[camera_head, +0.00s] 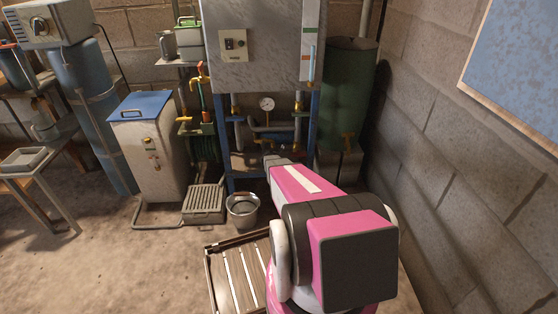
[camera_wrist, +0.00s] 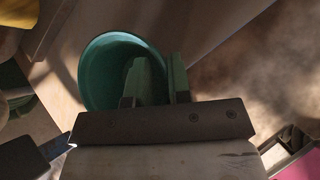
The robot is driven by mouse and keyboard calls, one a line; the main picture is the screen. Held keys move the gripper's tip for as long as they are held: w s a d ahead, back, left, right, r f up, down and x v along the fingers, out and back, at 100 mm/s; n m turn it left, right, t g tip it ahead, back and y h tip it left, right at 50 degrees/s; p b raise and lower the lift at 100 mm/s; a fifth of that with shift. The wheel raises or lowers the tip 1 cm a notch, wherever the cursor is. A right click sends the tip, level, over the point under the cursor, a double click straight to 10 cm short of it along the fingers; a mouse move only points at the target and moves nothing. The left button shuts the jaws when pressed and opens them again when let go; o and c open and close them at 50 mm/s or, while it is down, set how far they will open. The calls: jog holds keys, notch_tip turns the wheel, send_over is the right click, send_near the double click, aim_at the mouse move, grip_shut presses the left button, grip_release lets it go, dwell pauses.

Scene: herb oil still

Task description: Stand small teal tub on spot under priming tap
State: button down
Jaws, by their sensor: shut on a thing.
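The small teal tub (camera_wrist: 97,68) shows in the wrist view, its round mouth facing the camera. My gripper (camera_wrist: 158,82) is shut on its right wall, with one finger inside the mouth and one outside. The tub's underside is hidden, so I cannot tell whether it touches anything. In the head view my pink arm hides the tub, and the gripper's fingers cannot be made out. Brass taps show there, one on the white tank (camera_head: 152,142) and another at the pipe stand (camera_head: 197,78). I cannot tell which is the priming tap, and the spot is not discernible.
A metal bucket (camera_head: 243,211) stands on the floor beside a grey grate (camera_head: 204,203). A slatted wooden pallet (camera_head: 237,282) lies in front. The blue-framed cabinet (camera_head: 262,45) with pipes and a gauge (camera_head: 267,104) stands behind, with a green tank (camera_head: 345,95) at its right. Floor is open at left.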

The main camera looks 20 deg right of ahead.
jog(key=w+d, duration=0.2)
jog(key=w, duration=0.1)
jog(key=w+d, duration=0.1)
jog(key=w, duration=0.1)
jog(key=shift+d, duration=0.3)
jog(key=shift+s+a+f, duration=0.1)
jog(key=shift+s+f, duration=0.15)
jog(key=shift+f, duration=0.05)
jog(key=c, duration=1.1)
grip_release()
jog(key=shift+o, duration=0.2)
jog(key=s+a+r+m+g+y, duration=0.1)
jog(key=s+a+r+m+g, duration=0.1)
jog(key=s+a+r+m, duration=0.5)
jog(key=s+a+r+m+g+y, duration=0.2)
jog(key=s+a+r+m, duration=0.5)
jog(key=s, duration=0.8)
jog(key=s+a+r+m+g+y, duration=0.2)
jog(key=s+a+r+m+g, duration=0.1)
jog(key=s+a+r+m, duration=0.4)
jog(key=s+a+m, duration=0.2)
jog(key=s+m, duration=0.2)
jog(key=s, duration=0.1)
jog(key=shift+a+r+m, duration=0.25)
jog(key=shift+r+m, duration=0.15)
